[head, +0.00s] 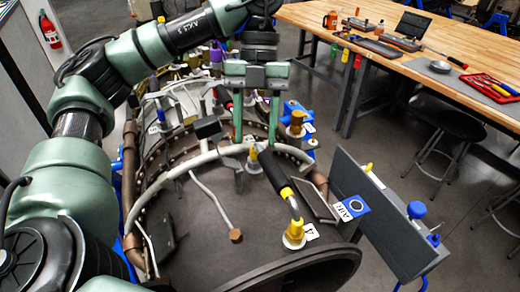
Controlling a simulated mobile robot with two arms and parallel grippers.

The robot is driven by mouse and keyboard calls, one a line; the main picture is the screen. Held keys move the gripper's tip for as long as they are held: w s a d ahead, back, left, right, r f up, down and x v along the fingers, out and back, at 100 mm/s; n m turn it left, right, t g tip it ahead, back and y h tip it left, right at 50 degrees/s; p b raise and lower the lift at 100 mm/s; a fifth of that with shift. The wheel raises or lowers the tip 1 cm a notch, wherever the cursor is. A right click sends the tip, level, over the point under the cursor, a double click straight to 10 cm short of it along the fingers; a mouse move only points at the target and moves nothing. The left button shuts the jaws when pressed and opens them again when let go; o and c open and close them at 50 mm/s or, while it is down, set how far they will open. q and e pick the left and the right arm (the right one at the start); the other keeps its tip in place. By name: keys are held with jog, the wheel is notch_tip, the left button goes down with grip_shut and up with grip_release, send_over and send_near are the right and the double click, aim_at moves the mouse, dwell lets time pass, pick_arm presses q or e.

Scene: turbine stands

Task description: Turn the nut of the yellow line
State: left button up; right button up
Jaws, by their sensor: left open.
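A line with a black sleeve, a yellow band and a brass end (293,206) runs down to a yellow nut (294,236) on the dark surface at lower middle right, beside a white tag marked A. My right gripper is out of view.
A dark upright panel (385,215) with blue fittings stands right of the lower nut. A curved pale pipe (180,168) and brackets crowd the ring. A wooden bench (420,45) with tools and black stools (455,125) stand at the right. The floor between is open.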

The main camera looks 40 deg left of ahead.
aim_at(255, 158)
pick_arm(q)
jog(key=shift+b+x, duration=0.3)
jog(key=shift+x, duration=1.8)
jog(key=shift+w, duration=0.1)
grip_shut()
